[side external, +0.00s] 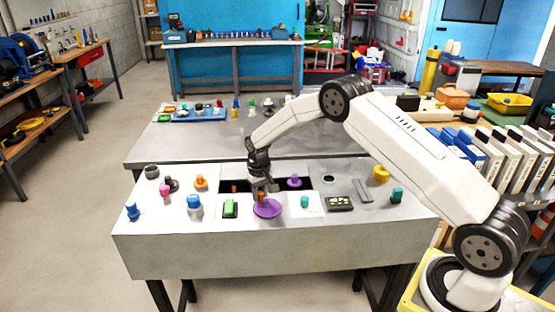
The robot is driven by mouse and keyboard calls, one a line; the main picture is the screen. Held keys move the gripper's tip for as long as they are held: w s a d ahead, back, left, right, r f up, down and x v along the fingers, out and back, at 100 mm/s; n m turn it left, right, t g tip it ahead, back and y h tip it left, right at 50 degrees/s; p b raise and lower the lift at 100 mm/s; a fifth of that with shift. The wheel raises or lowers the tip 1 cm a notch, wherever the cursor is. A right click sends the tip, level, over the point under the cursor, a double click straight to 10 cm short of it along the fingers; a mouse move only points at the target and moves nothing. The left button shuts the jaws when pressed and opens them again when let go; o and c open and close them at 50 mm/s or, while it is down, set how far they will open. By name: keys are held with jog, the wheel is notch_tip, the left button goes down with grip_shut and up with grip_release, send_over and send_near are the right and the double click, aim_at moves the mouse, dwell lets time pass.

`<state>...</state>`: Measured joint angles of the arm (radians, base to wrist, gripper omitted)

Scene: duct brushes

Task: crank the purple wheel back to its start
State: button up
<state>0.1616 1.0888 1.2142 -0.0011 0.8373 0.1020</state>
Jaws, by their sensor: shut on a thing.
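The purple wheel (268,210) is a flat disc near the front edge of the grey bench, with a short orange-brown crank handle (261,197) standing up from it. My gripper (262,188) points down over the wheel and is shut on the top of the handle. The fingers hide the handle's upper end. Any start mark on the wheel is too small to make out.
A green block (230,209) lies left of the wheel and a teal knob on a white plate (305,203) right of it. A dark slot with a purple knob (294,181) lies behind. A blue-and-white knob (194,207) and a dark green display (339,203) stand farther out.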

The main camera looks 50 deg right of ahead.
aim_at(272, 201)
jog(key=shift+s+d+f, duration=0.1)
jog(key=shift+s, duration=0.05)
jog(key=shift+s+d, duration=0.15)
jog(key=shift+d, duration=0.3)
jog(key=shift+s+d, duration=0.1)
jog(key=shift+s+d+f, duration=0.1)
jog(key=shift+s+d, duration=0.25)
jog(key=shift+d, duration=0.05)
dwell(0.3)
jog(key=shift+s+d, duration=0.3)
jog(key=shift+s, duration=0.2)
